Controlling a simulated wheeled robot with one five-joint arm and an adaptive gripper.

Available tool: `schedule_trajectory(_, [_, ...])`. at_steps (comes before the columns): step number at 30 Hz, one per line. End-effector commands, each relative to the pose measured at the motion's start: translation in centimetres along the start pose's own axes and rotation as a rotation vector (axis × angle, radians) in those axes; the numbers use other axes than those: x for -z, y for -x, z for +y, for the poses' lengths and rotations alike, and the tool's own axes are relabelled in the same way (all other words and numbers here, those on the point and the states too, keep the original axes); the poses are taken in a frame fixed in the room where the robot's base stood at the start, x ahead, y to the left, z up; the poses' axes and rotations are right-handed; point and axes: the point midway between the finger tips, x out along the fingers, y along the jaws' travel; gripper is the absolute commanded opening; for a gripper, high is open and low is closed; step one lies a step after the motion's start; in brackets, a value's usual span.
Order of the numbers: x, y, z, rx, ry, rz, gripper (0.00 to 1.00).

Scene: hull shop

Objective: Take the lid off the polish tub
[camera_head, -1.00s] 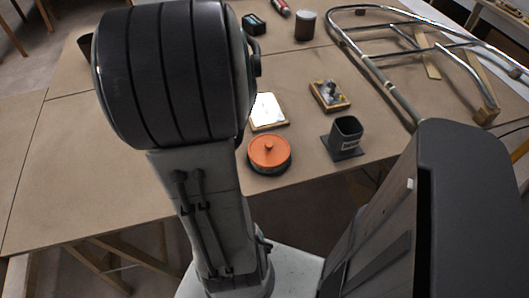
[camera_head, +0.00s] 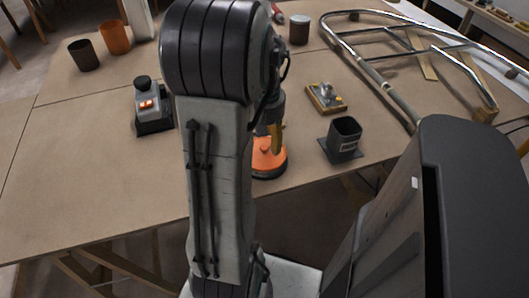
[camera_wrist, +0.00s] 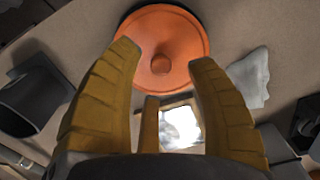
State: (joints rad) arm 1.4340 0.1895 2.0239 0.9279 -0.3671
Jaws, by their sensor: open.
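The polish tub (camera_head: 270,173) stands near the table's front edge, dark-sided, with its orange lid (camera_head: 266,159) on top. My arm hides its left part in the head view. In the wrist view the round orange lid (camera_wrist: 185,30) lies at the top of the picture, with a small round knob (camera_wrist: 160,63) at its middle. My gripper (camera_wrist: 164,56) is open, its yellow fingers spread on either side of the knob in the picture. In the head view a yellow finger (camera_head: 276,138) shows just above the lid. I cannot tell whether anything touches.
A dark square holder (camera_head: 345,137) stands right of the tub, with a wood-edged block (camera_head: 326,98) behind it. A chrome tube frame (camera_head: 375,73) lies at the right. A grey device (camera_head: 150,108) sits at left. A white cloth (camera_wrist: 251,77) lies near the lid. The table's left front is clear.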

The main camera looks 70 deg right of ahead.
Motion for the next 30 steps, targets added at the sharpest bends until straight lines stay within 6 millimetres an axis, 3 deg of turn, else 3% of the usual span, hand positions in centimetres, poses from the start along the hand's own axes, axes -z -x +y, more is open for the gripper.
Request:
schedule_trajectory(7, [0.0,-2.9,-0.1,0.001,0.0,-0.003,0.51])
schedule_trajectory(19, [0.1,-3.3,-0.1,0.0,0.0,0.0,0.53])
schedule_trajectory(30, [0.1,-3.3,-0.1,0.0,0.0,0.0,0.2])
